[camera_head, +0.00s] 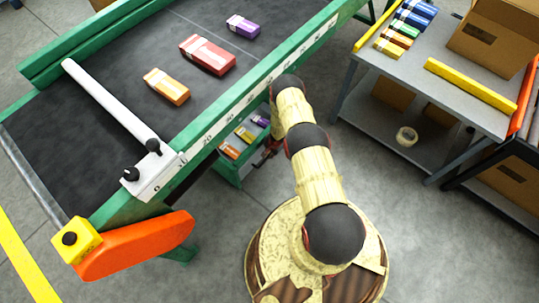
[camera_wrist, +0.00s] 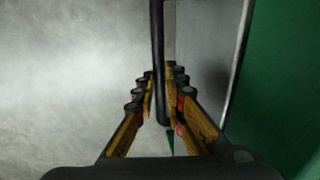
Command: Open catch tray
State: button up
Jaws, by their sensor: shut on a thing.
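The catch tray (camera_head: 229,172) is a green tray under the near side of the conveyor in the head view, holding several small coloured cartons (camera_head: 243,137). My gripper (camera_head: 266,157) is at the tray's right side in the head view, partly hidden by my arm. In the wrist view my gripper (camera_wrist: 161,95) has its fingers on either side of a dark upright bar (camera_wrist: 158,45), which looks like the tray's handle, and is shut on it. A grey panel (camera_wrist: 205,60) and a green panel (camera_wrist: 290,70) stand just right of the bar.
A grey table (camera_head: 440,85) with cartons and a box stands at the right. The floor between is clear.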

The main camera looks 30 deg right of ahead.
grip_shut()
dwell(0.4)
jog(key=s+d+p, duration=0.1)
jog(key=s+d, duration=0.2)
jog(key=s, duration=0.6)
jog(key=s+d+p, duration=0.2)
jog(key=s+d, duration=0.1)
jog(key=s, duration=0.6)
jog(key=s+d+p, duration=0.2)
jog(key=s+d, duration=0.1)
jog(key=s, duration=0.6)
jog(key=shift+d, duration=0.4)
jog(key=shift+s, duration=0.1)
jog(key=o, duration=0.6)
grip_release()
jog(key=shift+o, duration=0.2)
jog(key=shift+r, duration=0.1)
